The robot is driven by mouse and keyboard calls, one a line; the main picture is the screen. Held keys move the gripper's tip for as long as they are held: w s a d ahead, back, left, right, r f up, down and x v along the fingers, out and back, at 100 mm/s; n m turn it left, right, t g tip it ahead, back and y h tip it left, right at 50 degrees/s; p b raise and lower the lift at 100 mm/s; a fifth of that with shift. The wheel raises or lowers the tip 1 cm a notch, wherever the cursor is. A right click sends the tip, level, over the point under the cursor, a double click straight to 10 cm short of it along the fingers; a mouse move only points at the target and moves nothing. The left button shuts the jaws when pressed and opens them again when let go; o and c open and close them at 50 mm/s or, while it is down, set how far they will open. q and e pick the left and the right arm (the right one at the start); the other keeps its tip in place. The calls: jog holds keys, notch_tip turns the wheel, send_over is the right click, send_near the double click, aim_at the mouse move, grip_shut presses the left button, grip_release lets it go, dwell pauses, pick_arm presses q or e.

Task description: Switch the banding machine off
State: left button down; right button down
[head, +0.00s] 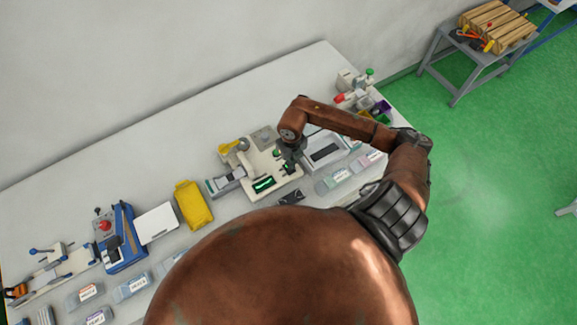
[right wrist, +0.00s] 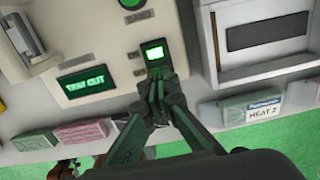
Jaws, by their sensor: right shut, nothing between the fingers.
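A cream machine (head: 284,181), likely the banding machine, stands mid-bench. Its panel (right wrist: 85,93) also shows in the right wrist view. The panel carries a green-lit display (right wrist: 84,80), which seems to read "TRAY OUT", and a switch (right wrist: 155,53) whose face glows bright green. A round green button (right wrist: 132,4) is partly cut off at the top edge. My right gripper (right wrist: 156,84) is shut and empty, its fingertips just below the lit switch; I cannot tell if they touch it. In the head view the right gripper (head: 289,164) is over the machine. My left gripper is not in view.
A pale unit with a dark slot (right wrist: 268,32) stands close on the right. Labelled boxes, one marked "HEAT 2" (right wrist: 250,110), line the bench's front. The bench's back strip is clear.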

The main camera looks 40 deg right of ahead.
jog(key=shift+f+b, duration=0.95)
jog(key=shift+f, duration=0.25)
dwell(0.7)
jog(key=shift+r+p, duration=2.2)
jog(key=shift+r, duration=1.35)
jog(key=shift+f, duration=0.1)
